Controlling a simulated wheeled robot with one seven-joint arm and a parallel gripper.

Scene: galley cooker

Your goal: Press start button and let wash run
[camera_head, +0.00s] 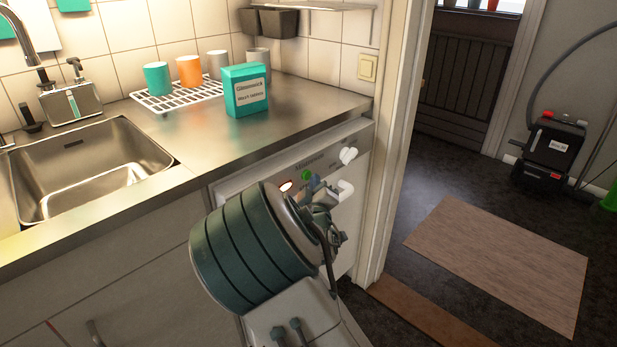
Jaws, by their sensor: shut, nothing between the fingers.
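A white dishwasher (226,188) stands under the counter, its door closed. Printed labels on the panel are too small to read. My gripper (314,184) is shut and empty, close in front of the panel just below and right of the green button. I cannot tell whether it touches the button. My arm hides much of the dishwasher's front.
The steel counter (190,135) holds a teal box (246,90) and a white rack (158,103) with several cups. A sink (90,170) lies left. A door frame (392,150) stands close on the right; beyond are a mat (500,265) and a black machine (552,150).

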